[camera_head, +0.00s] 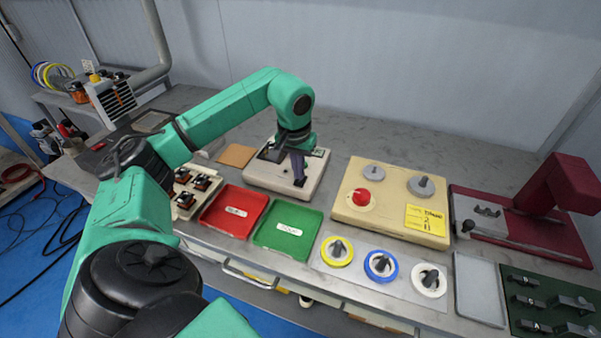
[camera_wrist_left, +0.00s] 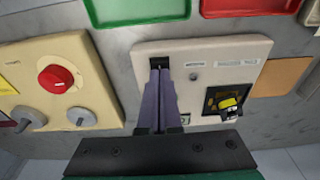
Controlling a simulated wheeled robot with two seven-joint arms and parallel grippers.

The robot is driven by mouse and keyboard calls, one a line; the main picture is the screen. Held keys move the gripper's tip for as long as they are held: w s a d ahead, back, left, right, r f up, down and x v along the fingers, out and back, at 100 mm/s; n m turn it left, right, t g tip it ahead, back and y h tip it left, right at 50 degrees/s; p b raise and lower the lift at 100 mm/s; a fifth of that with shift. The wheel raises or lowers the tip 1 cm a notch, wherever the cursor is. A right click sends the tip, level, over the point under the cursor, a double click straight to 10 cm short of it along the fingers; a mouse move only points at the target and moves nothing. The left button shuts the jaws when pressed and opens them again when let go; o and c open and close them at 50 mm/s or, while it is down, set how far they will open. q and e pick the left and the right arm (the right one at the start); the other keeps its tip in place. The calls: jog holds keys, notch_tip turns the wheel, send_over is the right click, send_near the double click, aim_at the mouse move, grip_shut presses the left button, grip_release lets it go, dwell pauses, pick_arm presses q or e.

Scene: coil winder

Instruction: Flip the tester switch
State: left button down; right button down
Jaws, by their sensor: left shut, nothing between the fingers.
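The tester is a cream box (camera_head: 262,181) on the bench, behind the red and green trays; it also shows in the wrist view (camera_wrist_left: 205,55). My left gripper (camera_head: 299,182) is shut and empty, its fingers pointing down at the tester's near right part. In the wrist view the closed fingertips (camera_wrist_left: 160,74) are at a small black switch (camera_wrist_left: 159,62) near the box's edge. They overlap it, and I cannot tell whether they touch it. The switch's position is partly hidden by the fingers. A black socket (camera_wrist_left: 212,108) with a yellow-and-black part is on the tester's other side.
A red tray (camera_head: 220,225) and green tray (camera_head: 270,240) lie in front of the tester. A cream winder panel (camera_head: 380,220) with a red knob stands to the right.

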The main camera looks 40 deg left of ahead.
aim_at(299, 182)
pick_arm(q)
jog(key=shift+f+b, duration=0.4)
jog(key=shift+f, duration=0.2)
notch_tip(299, 182, up, 7)
jog(key=p, duration=0.6)
jog(key=shift+p, duration=0.35)
